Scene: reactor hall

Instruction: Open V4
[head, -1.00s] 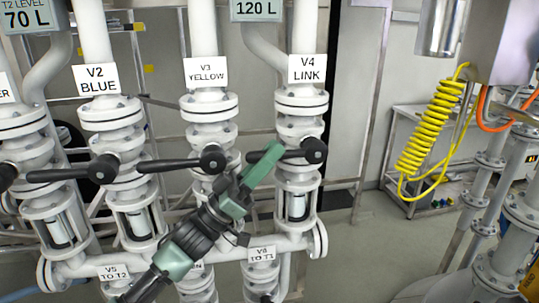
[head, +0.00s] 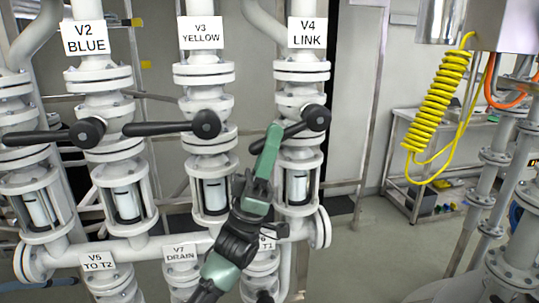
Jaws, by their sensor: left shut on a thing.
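The V4 valve sits under the white label "V4 LINK" (head: 307,32). Its black lever (head: 300,128) runs from the round hub at right down and left, with its free end lower than the hub. My left gripper (head: 268,148) comes up from below, shut on the lever near its free end. The green finger covers part of the lever. The V4 sight glass (head: 298,187) is below the valve. My right gripper is not in view.
The V3 lever (head: 165,128) and V2 lever (head: 50,136) lie nearly level at left. Labels V7 DRAIN (head: 185,257) and V5 (head: 98,261) are low on the pipes. A yellow coiled hose (head: 437,100) hangs at right, before a metal bench (head: 400,150).

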